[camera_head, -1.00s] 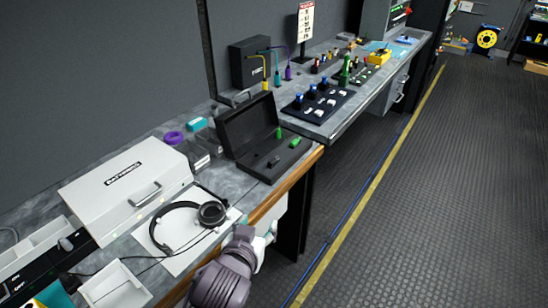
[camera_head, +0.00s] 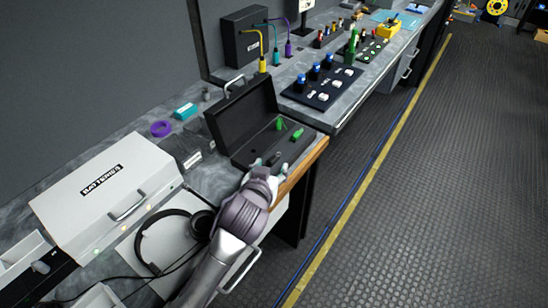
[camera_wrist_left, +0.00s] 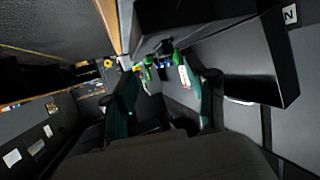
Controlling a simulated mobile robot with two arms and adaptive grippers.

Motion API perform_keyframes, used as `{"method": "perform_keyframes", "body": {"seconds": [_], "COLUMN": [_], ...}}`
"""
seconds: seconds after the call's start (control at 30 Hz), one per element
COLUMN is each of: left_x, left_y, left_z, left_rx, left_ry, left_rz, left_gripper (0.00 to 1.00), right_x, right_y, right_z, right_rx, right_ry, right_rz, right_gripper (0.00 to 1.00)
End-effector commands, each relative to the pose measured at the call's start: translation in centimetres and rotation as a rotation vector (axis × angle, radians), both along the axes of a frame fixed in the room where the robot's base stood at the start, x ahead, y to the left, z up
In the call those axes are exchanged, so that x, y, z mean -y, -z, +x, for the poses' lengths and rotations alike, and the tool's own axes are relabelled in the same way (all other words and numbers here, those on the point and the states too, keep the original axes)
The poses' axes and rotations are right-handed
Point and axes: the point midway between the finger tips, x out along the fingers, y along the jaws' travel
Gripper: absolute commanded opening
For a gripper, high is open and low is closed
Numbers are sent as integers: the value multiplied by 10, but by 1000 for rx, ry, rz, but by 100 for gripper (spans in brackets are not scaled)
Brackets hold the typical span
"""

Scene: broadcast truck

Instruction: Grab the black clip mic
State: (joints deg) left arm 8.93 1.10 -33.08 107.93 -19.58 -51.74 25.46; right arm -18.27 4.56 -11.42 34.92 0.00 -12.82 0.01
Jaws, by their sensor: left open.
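The black clip mic (camera_head: 275,157) is a small dark piece on the floor of the open black case (camera_head: 226,118), near its front edge. Two green pieces, one (camera_head: 297,134) at the right and one (camera_head: 280,124) behind, sit in the same case. My left gripper (camera_head: 269,166) is open at the case's front edge, just in front of the mic, with its wrist partly hiding that corner. In the left wrist view the two dark green fingers (camera_wrist_left: 167,97) stand apart, with the case beyond them. I cannot surely pick out the mic there. My right gripper is not in view.
Headphones (camera_head: 203,224) lie left of my arm. A white batteries box (camera_head: 75,205) stands behind them. A dark panel with knobs (camera_head: 321,88) is to the right. The floor aisle is clear.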

Motion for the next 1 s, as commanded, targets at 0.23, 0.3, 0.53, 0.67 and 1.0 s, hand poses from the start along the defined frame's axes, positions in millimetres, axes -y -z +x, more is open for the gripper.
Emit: {"method": "perform_keyframes", "body": {"seconds": [0.23,0.3,0.53,0.67,1.0], "left_x": [1,0,6,6,6], "left_y": [6,10,21,22,22], "left_z": [20,31,53,54,54], "left_rx": [1,0,-1,1,0], "left_ry": [0,0,1,2,1], "left_rz": [2,3,1,-1,0], "left_gripper": [57,57,57,57,19], "right_x": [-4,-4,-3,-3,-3], "right_y": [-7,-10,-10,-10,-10], "right_z": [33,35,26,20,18], "right_rx": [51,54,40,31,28], "right_ry": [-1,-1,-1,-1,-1], "right_rz": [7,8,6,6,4], "right_gripper": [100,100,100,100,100]}}
